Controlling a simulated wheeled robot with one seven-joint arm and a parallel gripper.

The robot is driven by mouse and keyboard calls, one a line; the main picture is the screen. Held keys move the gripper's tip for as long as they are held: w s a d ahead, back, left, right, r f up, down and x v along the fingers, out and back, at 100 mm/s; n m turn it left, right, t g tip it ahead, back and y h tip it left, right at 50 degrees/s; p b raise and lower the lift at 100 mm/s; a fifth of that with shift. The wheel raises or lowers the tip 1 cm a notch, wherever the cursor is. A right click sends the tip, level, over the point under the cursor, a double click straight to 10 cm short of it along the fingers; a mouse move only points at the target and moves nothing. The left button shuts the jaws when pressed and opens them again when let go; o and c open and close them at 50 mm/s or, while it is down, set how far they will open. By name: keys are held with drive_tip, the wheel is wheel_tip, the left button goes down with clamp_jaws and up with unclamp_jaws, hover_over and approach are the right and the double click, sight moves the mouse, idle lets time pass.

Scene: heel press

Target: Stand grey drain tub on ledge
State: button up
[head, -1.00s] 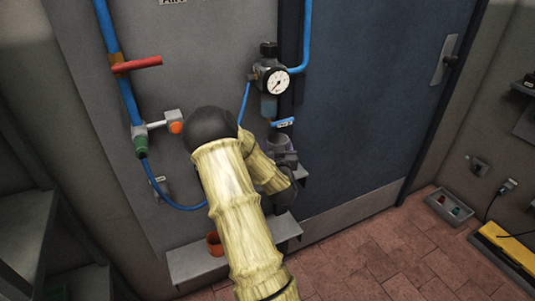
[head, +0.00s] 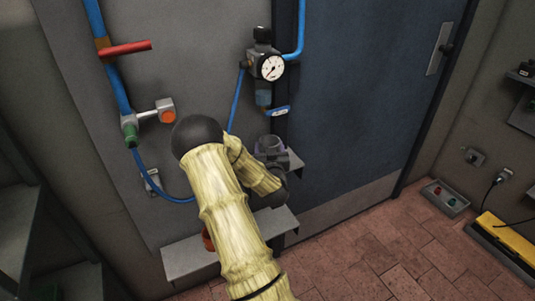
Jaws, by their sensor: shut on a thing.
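The grey drain tub (head: 270,143) shows its open rim below the pressure regulator, close to the wall. My gripper (head: 271,158) is shut on it, and the tub looks about upright. My arm hides much of the gripper and the tub's underside. A small grey ledge (head: 297,161) sticks out just right of the tub. A longer grey ledge (head: 190,262) juts from the wall lower down, partly behind my arm. I cannot tell whether the tub touches the small ledge.
The regulator with its round gauge (head: 272,67) and a blue-handled part (head: 277,111) hang above the tub. An orange-red cup (head: 208,240) stands on the longer ledge, partly hidden. A red lever (head: 128,49) and blue hose are at left. A blue door (head: 355,100) is right.

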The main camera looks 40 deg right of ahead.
drive_tip(key=shift+w+d+f, duration=0.1)
drive_tip(key=shift+w+f, duration=0.05)
drive_tip(key=shift+f, duration=0.55)
drive_tip(key=shift+w, duration=0.35)
drive_tip(key=shift+w+d+f, duration=0.1)
drive_tip(key=shift+f, duration=0.05)
drive_tip(key=o, duration=0.5)
drive_tip(key=shift+o, duration=0.7)
drive_tip(key=shift+s+d, duration=0.15)
drive_tip(key=shift+s, duration=0.05)
drive_tip(key=shift+w+a, duration=0.15)
drive_tip(key=shift+a, duration=0.2)
drive_tip(key=shift+r, duration=0.25)
drive_tip(key=v, duration=1.2)
